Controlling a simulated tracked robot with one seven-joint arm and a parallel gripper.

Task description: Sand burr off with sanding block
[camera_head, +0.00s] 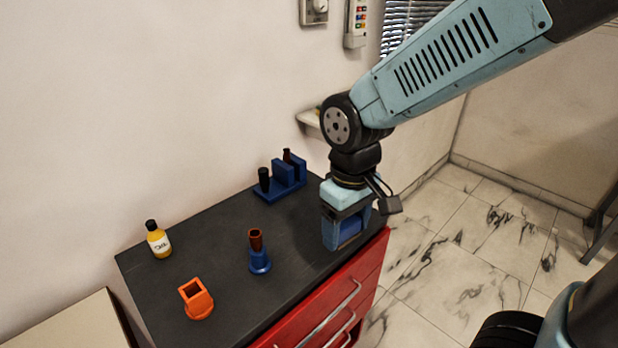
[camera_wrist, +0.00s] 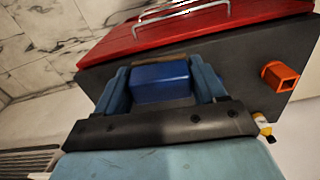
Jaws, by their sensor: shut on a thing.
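My gripper (camera_head: 346,222) is above the right end of the dark worktop, pointing down, and shut on a blue block with a thin brown underside, which looks like the sanding block (camera_head: 350,232). In the wrist view the blue block (camera_wrist: 160,82) sits between the two light-blue fingers. A brown-red tube (camera_head: 256,238) stands upright in a round blue holder (camera_head: 260,262) left of my gripper, apart from it. I cannot make out a burr on any part.
The worktop (camera_head: 215,260) tops a red drawer cabinet (camera_head: 330,305). An orange square socket (camera_head: 197,300) stands at the front left, and a yellow bottle (camera_head: 158,240) behind it. A blue rack (camera_head: 283,180) with dark-topped pieces stands at the back. Free surface lies between them.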

